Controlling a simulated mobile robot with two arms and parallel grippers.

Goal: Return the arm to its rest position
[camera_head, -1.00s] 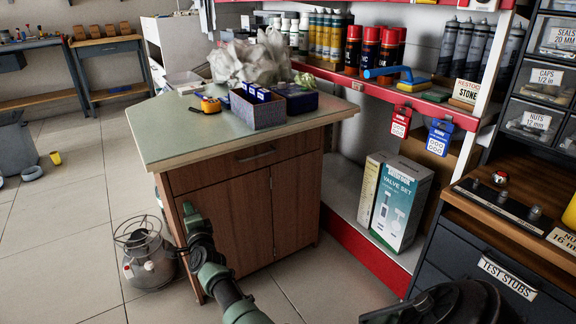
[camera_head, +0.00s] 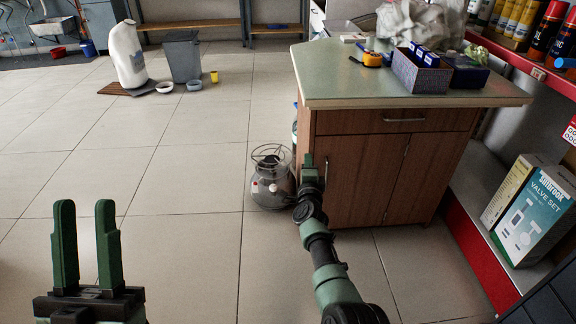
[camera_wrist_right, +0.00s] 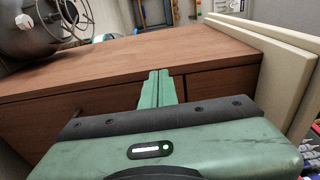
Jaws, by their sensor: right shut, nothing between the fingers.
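My right arm reaches forward from the bottom of the head view. Its gripper (camera_head: 308,162) is in front of the wooden cabinet (camera_head: 376,178), seen nearly end-on. In the right wrist view the two green fingers of this gripper (camera_wrist_right: 157,90) lie together, with nothing between them, against a view of the brown wood. I cannot tell whether they touch it. My left gripper (camera_head: 86,245) stands at the lower left of the head view, its two green fingers pointing up, apart and empty, above the tiled floor.
A round heater-like device (camera_head: 270,185) stands on the floor left of the cabinet. Blue boxes (camera_head: 424,70) and a yellow tape measure (camera_head: 372,60) lie on the countertop. A valve set box (camera_head: 537,216) stands on the lower right shelf. Open tiled floor (camera_head: 180,180) spreads to the left.

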